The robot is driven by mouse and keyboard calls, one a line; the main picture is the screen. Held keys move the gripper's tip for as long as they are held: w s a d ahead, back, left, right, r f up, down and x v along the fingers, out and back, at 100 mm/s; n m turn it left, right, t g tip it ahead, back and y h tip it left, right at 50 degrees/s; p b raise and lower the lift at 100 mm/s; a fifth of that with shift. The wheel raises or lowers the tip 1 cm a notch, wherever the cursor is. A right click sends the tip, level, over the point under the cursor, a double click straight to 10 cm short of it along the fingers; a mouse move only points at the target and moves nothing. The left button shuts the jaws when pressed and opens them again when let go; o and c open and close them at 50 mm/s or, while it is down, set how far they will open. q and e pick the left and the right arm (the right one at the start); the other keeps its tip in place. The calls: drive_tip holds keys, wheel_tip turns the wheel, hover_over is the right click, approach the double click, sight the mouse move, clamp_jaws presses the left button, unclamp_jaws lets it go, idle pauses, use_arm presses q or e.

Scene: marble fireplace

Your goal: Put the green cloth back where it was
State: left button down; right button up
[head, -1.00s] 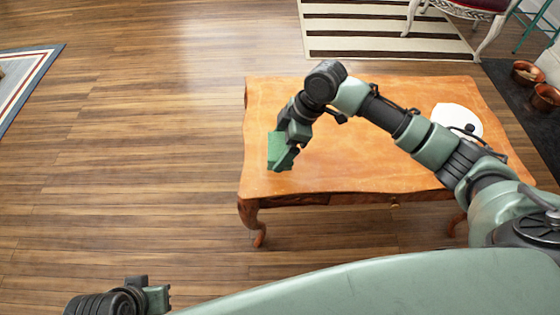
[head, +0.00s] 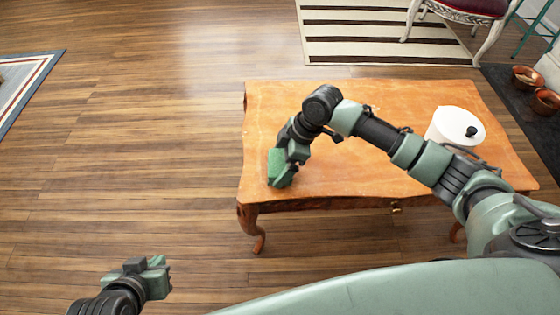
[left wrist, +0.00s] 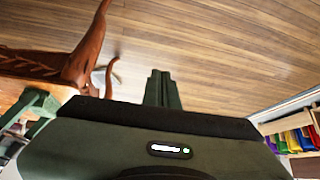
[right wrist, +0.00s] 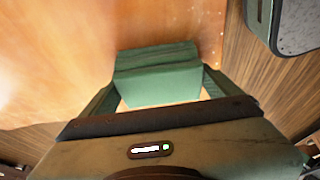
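The green cloth (head: 277,165), a folded block, is at the left end of the orange wooden table (head: 370,180). My right gripper (head: 290,174) is at the cloth. In the right wrist view its fingers stand on either side of the cloth (right wrist: 157,72) and appear to press on its edges. The cloth is close over the tabletop or touching it; I cannot tell which. My left gripper (head: 163,278) is low at the front left, away from the table. In the left wrist view its fingers (left wrist: 160,85) are together and empty.
A white lidded pot (head: 450,124) stands at the table's right side, behind my right arm. A striped rug (head: 385,35) and a chair (head: 470,12) are beyond the table. Brown bowls (head: 545,100) sit at the far right. The wooden floor to the left is clear.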

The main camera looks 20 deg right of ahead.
drive_tip(key=shift+r, duration=0.15)
drive_tip(key=shift+d+r, duration=0.1)
drive_tip(key=shift+r, duration=0.2)
drive_tip(key=p+v, duration=0.2)
drive_tip(key=v, duration=0.4)
drive_tip(key=shift+r, duration=0.1)
use_arm(q)
drive_tip(key=s+a+g+p, duration=0.1)
drive_tip(key=s+a+g, duration=0.1)
drive_tip(key=s, duration=0.4)
drive_tip(key=shift+s+g+y, duration=0.3)
drive_tip(key=shift+g+y, duration=0.1)
drive_tip(key=shift+g, duration=0.3)
use_arm(e)
drive_tip(key=v, duration=0.5)
drive_tip(key=shift+s+d, duration=0.1)
